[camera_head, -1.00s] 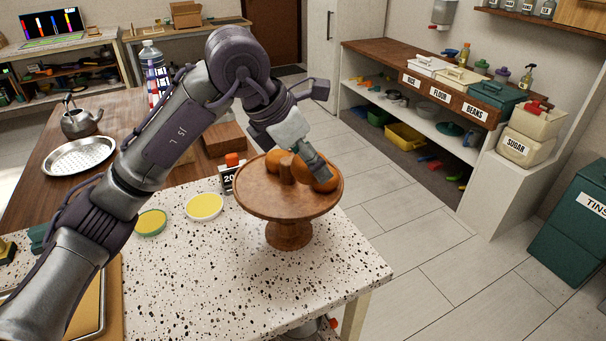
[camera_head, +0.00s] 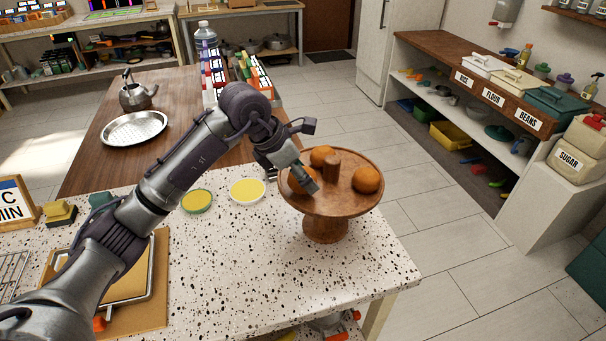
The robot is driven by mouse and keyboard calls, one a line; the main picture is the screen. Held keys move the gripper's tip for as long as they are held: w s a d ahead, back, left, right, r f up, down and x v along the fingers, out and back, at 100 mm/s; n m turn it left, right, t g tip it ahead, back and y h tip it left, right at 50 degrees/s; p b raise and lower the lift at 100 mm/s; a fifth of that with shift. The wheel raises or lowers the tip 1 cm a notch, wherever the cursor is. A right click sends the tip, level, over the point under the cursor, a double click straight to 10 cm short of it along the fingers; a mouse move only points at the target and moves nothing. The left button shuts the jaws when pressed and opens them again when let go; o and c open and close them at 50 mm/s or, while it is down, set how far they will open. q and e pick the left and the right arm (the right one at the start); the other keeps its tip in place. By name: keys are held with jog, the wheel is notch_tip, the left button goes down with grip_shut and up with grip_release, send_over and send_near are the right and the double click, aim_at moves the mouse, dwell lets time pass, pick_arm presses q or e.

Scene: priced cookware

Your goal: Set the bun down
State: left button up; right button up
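A round brown wooden stand (camera_head: 332,208) with a short centre post stands on the speckled counter. One orange-brown bun (camera_head: 321,154) sits at its back, and another bun (camera_head: 367,180) sits on its right side. My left gripper (camera_head: 306,182) comes over the stand's left side, its fingers around a third bun (camera_head: 293,183). This bun shows on both sides of the fingers and is partly hidden by them. It is low over the stand's top; whether it touches the wood I cannot tell. My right gripper is not in view.
Two shallow yellow-filled dishes (camera_head: 248,190) (camera_head: 197,201) lie left of the stand. A metal tray (camera_head: 135,262) on a board is at the left. The speckled counter (camera_head: 260,270) is clear in front of the stand, and its right edge is close by.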

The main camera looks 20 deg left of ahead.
pick_arm(q)
jog(key=shift+f, duration=0.7)
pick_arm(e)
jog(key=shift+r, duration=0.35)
pick_arm(q)
jog(key=shift+f, duration=0.1)
jog(key=o, duration=1)
jog(key=shift+o, duration=0.6)
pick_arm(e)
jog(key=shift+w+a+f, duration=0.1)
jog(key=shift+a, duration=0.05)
